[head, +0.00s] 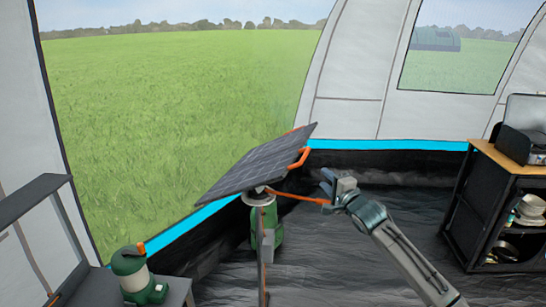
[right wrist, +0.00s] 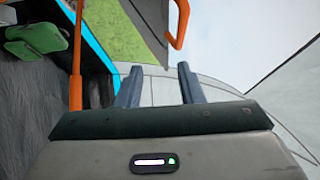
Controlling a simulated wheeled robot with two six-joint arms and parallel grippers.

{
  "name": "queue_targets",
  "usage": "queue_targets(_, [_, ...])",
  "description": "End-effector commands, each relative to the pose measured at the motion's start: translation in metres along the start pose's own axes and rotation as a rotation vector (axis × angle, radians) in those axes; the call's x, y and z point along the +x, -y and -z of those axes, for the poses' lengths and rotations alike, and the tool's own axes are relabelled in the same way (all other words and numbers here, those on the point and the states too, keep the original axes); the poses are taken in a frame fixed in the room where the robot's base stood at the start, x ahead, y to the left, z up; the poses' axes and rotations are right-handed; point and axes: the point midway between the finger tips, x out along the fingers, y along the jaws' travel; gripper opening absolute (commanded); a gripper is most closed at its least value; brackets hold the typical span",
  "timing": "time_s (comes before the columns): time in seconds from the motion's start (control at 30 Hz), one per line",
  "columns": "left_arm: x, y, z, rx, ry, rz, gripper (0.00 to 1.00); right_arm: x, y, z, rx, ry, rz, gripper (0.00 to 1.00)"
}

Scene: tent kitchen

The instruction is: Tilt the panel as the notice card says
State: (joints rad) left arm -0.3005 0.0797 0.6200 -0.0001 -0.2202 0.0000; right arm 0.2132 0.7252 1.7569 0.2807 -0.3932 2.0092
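The dark solar panel (head: 255,163) sits tilted on a green stand (head: 266,225), its right edge higher than its left in the head view. An orange handle (head: 301,158) sticks out from its right edge; an orange handle also shows in the right wrist view (right wrist: 181,22), beyond the fingertips. A thin orange rod (head: 300,196) runs from the stand towards my right gripper (head: 327,183). In the right wrist view that gripper (right wrist: 160,70) is open and empty, with an orange rod (right wrist: 76,60) left of its fingers. The notice card and my left gripper are not visible.
A green and cream lantern (head: 138,277) stands on a dark surface at the lower left. A black cabinet (head: 487,215) with a wooden top (head: 496,154) holding a stove (head: 522,143) stands at the right. The dark floor (head: 400,205) between is clear.

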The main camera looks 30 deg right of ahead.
Motion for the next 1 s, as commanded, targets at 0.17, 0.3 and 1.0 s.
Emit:
queue_targets(0.17, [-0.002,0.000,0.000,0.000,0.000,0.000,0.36,0.000,0.031,-0.007,0.057,0.021,0.038,0.34])
queue_targets(0.3, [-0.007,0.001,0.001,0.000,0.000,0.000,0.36,0.011,0.033,-0.006,0.062,0.020,0.039,0.34])
queue_targets(1.0, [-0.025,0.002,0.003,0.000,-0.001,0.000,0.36,0.104,0.033,-0.009,0.056,0.021,0.037,0.34])
